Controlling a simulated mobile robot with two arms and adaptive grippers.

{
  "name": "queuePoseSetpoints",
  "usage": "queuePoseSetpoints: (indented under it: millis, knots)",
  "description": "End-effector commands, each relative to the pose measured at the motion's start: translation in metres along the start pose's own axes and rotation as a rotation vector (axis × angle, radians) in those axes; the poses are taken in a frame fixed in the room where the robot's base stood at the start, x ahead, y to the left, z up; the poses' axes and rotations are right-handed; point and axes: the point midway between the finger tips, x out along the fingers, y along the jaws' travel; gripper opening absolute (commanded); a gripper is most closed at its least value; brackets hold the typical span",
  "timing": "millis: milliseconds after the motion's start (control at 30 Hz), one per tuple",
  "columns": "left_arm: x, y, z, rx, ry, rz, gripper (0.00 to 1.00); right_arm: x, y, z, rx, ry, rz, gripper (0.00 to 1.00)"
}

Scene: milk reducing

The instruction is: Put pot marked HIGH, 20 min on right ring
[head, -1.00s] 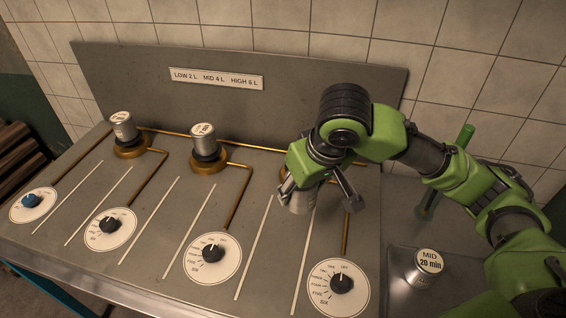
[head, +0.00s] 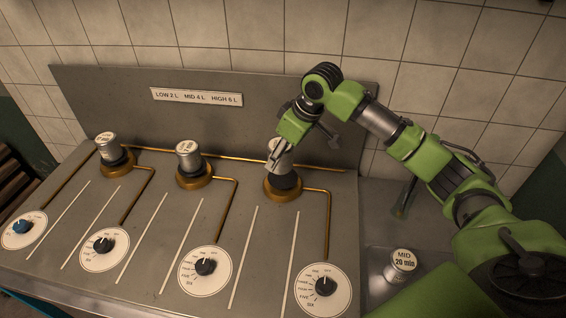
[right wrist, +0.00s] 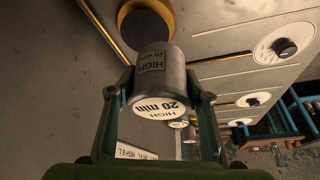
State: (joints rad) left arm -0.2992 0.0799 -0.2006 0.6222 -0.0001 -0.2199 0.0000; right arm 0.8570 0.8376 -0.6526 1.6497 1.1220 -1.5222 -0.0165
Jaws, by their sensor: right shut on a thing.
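The silver pot marked HIGH, 20 min (right wrist: 158,72) is between the fingers of my right gripper (right wrist: 160,90), which is shut on it. In the head view this pot (head: 279,157) is over the dark burner of the right brass ring (head: 283,194), partly covered by my right gripper (head: 290,144). I cannot tell whether the pot touches the burner. The ring also shows behind the pot in the right wrist view (right wrist: 171,18). My left gripper is not in view.
Silver pots stand on the left ring (head: 106,146) and middle ring (head: 188,154). A pot marked MID, 20 min (head: 402,262) stands on the lower surface at right. Several dials (head: 323,287) line the front. A backsplash (head: 240,125) rises behind the rings.

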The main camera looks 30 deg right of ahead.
Motion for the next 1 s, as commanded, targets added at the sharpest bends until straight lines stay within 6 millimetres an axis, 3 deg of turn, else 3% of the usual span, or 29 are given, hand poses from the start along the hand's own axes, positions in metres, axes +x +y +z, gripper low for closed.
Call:
queuePoseSetpoints:
  millis: [200,600,1000]
  knots:
    - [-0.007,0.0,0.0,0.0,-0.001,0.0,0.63,0.032,0.023,0.003,0.001,0.0,-0.001,0.19]
    - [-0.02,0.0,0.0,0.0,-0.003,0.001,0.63,0.068,0.032,0.014,0.0,-0.001,-0.001,0.19]
    - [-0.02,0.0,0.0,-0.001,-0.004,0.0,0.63,0.075,0.032,0.017,0.0,0.0,0.0,0.19]
